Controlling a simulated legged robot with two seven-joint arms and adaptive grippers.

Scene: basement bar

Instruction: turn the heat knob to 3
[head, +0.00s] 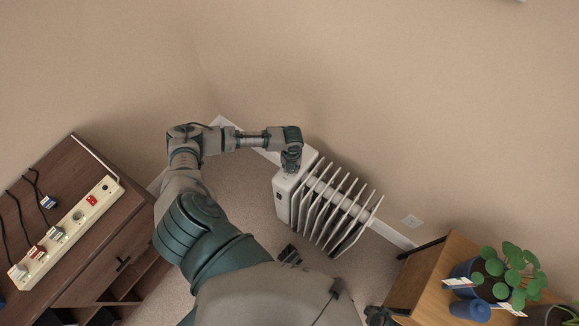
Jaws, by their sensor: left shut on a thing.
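A white oil-filled radiator (283,200) with several upright fins stands on the carpet against the wall, right of centre. My left gripper (291,168) points down onto the top of its control end and is shut on the heat knob there. The gripper hides the knob, so its marks and setting cannot be read. A small dark mechanical part shows at the bottom edge, right of my left arm; it may belong to my right gripper, whose fingers I cannot make out.
A brown wooden cabinet (112,235) at the left bears a cream power strip (75,222) with plugs and cables. A wooden table (428,272) at the lower right holds a potted plant (512,268) and a blue cup (470,309).

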